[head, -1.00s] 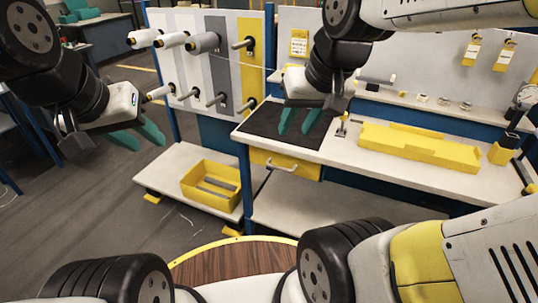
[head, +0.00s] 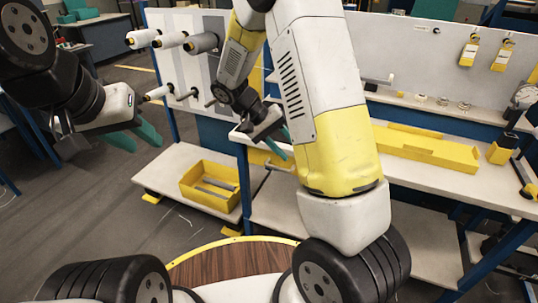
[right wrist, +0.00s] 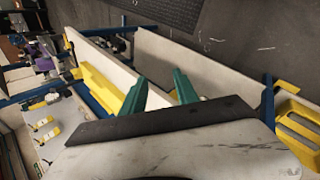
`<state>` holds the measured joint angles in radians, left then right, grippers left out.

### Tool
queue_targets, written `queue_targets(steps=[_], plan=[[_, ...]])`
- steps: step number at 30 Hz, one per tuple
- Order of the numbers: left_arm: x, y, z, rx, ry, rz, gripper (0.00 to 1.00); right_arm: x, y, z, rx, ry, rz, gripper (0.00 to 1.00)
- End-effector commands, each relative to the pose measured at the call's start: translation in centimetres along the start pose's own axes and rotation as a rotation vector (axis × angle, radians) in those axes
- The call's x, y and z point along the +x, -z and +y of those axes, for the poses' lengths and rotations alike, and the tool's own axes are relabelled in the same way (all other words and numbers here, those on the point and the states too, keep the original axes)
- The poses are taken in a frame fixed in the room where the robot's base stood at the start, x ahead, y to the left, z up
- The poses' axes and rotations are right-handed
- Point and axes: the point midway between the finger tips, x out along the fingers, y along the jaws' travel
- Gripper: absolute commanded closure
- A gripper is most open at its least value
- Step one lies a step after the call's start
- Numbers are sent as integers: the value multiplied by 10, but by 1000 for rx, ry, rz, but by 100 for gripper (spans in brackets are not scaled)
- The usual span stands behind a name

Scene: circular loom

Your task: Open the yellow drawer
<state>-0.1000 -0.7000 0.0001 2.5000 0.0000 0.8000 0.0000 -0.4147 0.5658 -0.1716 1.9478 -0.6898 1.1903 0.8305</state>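The yellow drawer (head: 257,157) sits under the left end of the workbench top in the head view. My right arm hides most of it, and only its left part and a bit of its pale handle show. It looks shut. My right gripper (head: 281,143) is right in front of and slightly above the drawer front. In the right wrist view its teal fingers (right wrist: 160,90) are apart with nothing between them. I cannot tell whether it touches the handle. My left gripper (head: 135,135) is open and empty, away at the left.
A yellow crate (head: 207,186) stands on the low shelf at left, and also shows in the right wrist view (right wrist: 299,128). A yellow tray (head: 428,148) lies on the benchtop. A pegboard with spools (head: 201,43) stands behind. A round wooden top (head: 225,266) is close in front of me.

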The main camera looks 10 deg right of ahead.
Motion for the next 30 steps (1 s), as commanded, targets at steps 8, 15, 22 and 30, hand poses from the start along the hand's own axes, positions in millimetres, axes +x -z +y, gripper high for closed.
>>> queue_targets(steps=[8,15,22,30], plan=[[0,0,0,0,0,0,64,51,50,-55,9,-397,79,64],[0,0,0,0,0,0,64,91,82,-111,12,-706,282,64],[0,0,0,0,0,0,64,123,99,-166,-5,-917,552,64],[0,0,0,0,0,0,64,126,130,-196,-105,-1014,780,64]])
